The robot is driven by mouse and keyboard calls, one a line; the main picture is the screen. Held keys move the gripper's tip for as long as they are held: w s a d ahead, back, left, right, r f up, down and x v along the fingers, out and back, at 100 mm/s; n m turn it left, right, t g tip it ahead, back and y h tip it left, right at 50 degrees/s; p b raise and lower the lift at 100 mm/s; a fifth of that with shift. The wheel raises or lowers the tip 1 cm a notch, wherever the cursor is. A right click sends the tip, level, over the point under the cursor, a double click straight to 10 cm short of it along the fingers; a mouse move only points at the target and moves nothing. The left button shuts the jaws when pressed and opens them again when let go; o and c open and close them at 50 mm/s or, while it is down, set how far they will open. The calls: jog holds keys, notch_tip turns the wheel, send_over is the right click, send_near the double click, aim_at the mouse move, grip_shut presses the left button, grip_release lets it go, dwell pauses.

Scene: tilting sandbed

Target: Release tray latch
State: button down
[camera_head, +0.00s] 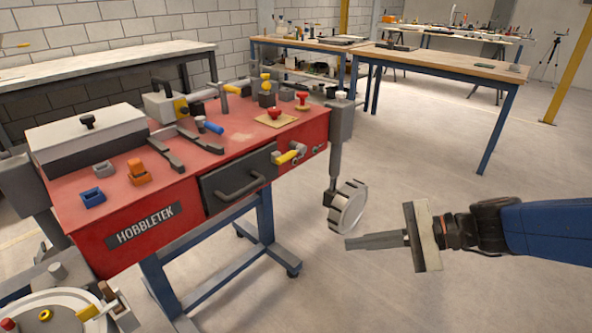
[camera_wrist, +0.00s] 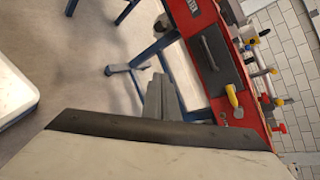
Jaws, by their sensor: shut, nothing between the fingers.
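A red bench unit marked HOBBLETEK (camera_head: 100,240) has a dark tray or drawer front (camera_head: 225,190) with a bar handle (camera_head: 241,189); this handle also shows in the wrist view (camera_wrist: 208,52). A yellow-handled lever (camera_head: 288,156), which may be the latch, sits on the red front just right of the drawer. It also shows in the wrist view (camera_wrist: 231,95). My gripper (camera_head: 348,243) is shut and empty, its grey fingers together and pointing left. It is out in front of the bench, lower than the lever and apart from it.
The bench top (camera_head: 235,130) holds clamps, knobs and a grey lidded box (camera_head: 90,140). Blue legs (camera_head: 265,220) stand below. Open floor (camera_head: 420,150) lies to the right.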

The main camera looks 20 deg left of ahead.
aim_at(291, 154)
jog(key=w+a+f+m+t+y, duration=0.2)
jog(key=w+a+m+t, duration=0.2)
jog(key=w, duration=0.5)
jog(key=w+a+f+m+t+y, duration=0.2)
jog(key=w+a+m+t, duration=0.2)
jog(key=w+a+m, duration=0.4)
jog(key=shift+w+f+m, duration=0.35)
jog(key=shift+w+m, duration=0.05)
jog(key=shift+m, duration=0.8)
jog(key=w+a+r, duration=0.4)
jog(key=a, duration=0.6)
jog(key=shift+r, duration=0.25)
